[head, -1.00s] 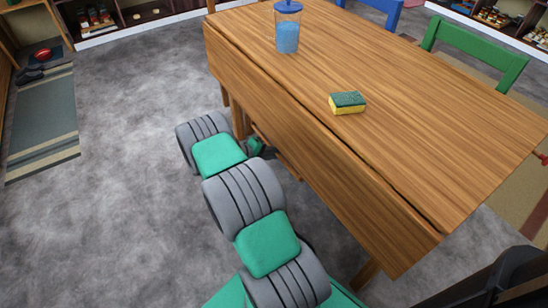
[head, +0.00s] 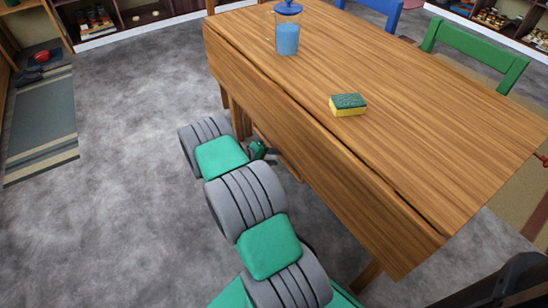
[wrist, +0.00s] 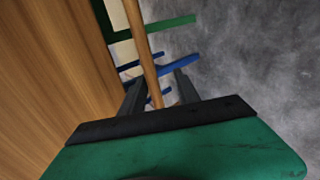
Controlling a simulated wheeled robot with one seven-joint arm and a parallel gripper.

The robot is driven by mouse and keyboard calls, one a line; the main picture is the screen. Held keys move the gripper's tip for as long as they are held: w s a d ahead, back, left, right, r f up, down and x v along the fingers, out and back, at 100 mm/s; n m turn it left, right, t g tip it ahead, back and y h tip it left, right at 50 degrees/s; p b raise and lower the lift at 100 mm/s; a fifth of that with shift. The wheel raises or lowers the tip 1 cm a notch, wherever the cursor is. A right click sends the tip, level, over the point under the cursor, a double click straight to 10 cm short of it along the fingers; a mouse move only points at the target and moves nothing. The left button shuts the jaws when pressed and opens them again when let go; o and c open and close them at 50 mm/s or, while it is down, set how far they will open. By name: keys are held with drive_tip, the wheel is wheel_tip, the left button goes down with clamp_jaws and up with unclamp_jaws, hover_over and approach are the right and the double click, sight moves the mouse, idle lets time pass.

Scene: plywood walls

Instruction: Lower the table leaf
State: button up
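The wooden table (head: 420,130) has its leaf (head: 310,147) along the near left side. The leaf slopes steeply down from the tabletop edge. My gripper (head: 260,149) is low beside the leaf's lower edge and partly hidden in the head view. In the wrist view my gripper (wrist: 160,92) has its two dark fingers apart. A slim wooden bar or leg (wrist: 143,45) shows between them; I cannot tell whether it lies between the fingers or beyond. A broad wood panel (wrist: 45,65) fills the left of that view.
A lidded jar of blue contents (head: 287,38) and a yellow-green sponge (head: 348,105) stand on the tabletop. A green chair (head: 475,55) and a blue chair (head: 375,10) are on the far side. Grey floor (head: 110,200) on the left is open, with a striped mat (head: 42,130).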

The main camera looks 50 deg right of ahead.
drive_tip(key=shift+w+r, duration=0.1)
drive_tip(key=shift+r, duration=0.05)
drive_tip(key=p+v, duration=0.1)
drive_tip(key=v, duration=0.6)
drive_tip(key=shift+a+p, duration=0.3)
drive_tip(key=shift+p, duration=0.1)
drive_tip(key=shift+r, duration=0.15)
drive_tip(key=w+a+r+t+y+p, duration=0.15)
drive_tip(key=a+r+p, duration=0.35)
drive_tip(key=r, duration=0.5)
drive_tip(key=a+r+t+y+p, duration=0.15)
drive_tip(key=a+r+p, duration=0.3)
drive_tip(key=r, duration=0.45)
drive_tip(key=w+a+r+t+y+p, duration=0.1)
drive_tip(key=a+r+y+p, duration=0.3)
drive_tip(key=r, duration=0.6)
drive_tip(key=s+a+r+n+t+y+p, duration=0.1)
drive_tip(key=s+a+r+y+p, duration=0.1)
drive_tip(key=s+a+r+p, duration=0.3)
drive_tip(key=s+a+r+n+t+y+p, duration=0.1)
drive_tip(key=s+a+r+p, duration=0.5)
drive_tip(key=a+r, duration=0.8)
drive_tip(key=s+r+n+y, duration=0.1)
drive_tip(key=s, duration=0.2)
drive_tip(key=shift+s+a, duration=0.25)
drive_tip(key=shift+s, duration=0.15)
